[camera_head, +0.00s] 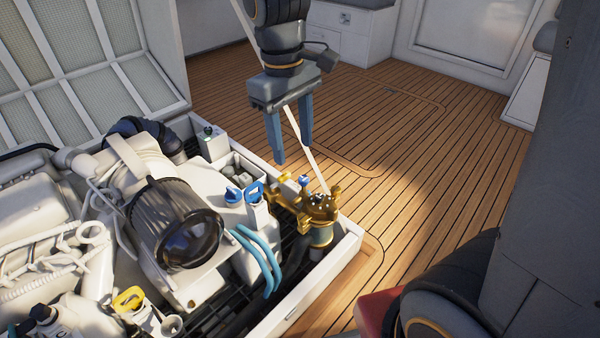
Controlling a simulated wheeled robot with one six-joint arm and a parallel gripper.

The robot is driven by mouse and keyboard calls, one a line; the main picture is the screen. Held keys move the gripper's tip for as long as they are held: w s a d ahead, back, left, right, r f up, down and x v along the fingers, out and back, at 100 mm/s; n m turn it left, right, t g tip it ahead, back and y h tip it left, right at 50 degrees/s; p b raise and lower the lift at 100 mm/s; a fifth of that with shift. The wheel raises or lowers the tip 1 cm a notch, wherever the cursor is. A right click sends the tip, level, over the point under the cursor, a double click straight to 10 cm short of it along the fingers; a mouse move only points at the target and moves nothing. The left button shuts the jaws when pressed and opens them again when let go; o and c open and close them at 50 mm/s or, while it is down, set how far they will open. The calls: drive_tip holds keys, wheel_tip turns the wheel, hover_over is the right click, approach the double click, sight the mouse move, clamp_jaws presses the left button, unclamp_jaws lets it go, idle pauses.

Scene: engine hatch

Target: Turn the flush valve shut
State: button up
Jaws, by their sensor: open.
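My gripper (291,150) hangs pointing down above the right end of the open engine hatch. Its two blue fingers are apart with nothing between them. Below the fingertips is a brass fitting (319,207) with several lugs on top, at the hatch's right corner. A small blue knob (304,181) stands on the brass piping, just below the fingers and apart from them. To its left are a blue loop handle (254,190) and a round blue cap (233,195) on white containers. No label shows which part is the flush valve, and its turn position is too small to tell.
The white engine with a dark ribbed cylinder (176,224) fills the hatch to the left. Teal hoses (258,258) curve below the blue handle. The white hatch rim (330,268) borders the fitting. The wooden deck (410,190) to the right is clear.

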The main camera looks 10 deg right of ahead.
drive_tip(key=w+d+f+n+h+b, duration=0.2)
drive_tip(key=w+f+n+b, duration=0.2)
drive_tip(key=w+f, duration=1.1)
drive_tip(key=n+h+b, duration=0.2)
drive_tip(key=n+b, duration=0.3)
approach(303, 178)
drive_tip(key=b+x, duration=0.1)
drive_tip(key=x, duration=0.7)
drive_tip(key=shift+w+d+f, duration=0.1)
drive_tip(key=shift+d+f, duration=0.05)
drive_tip(key=shift+d, duration=0.05)
drive_tip(key=c, duration=1)
drive_tip(key=shift+c, duration=0.2)
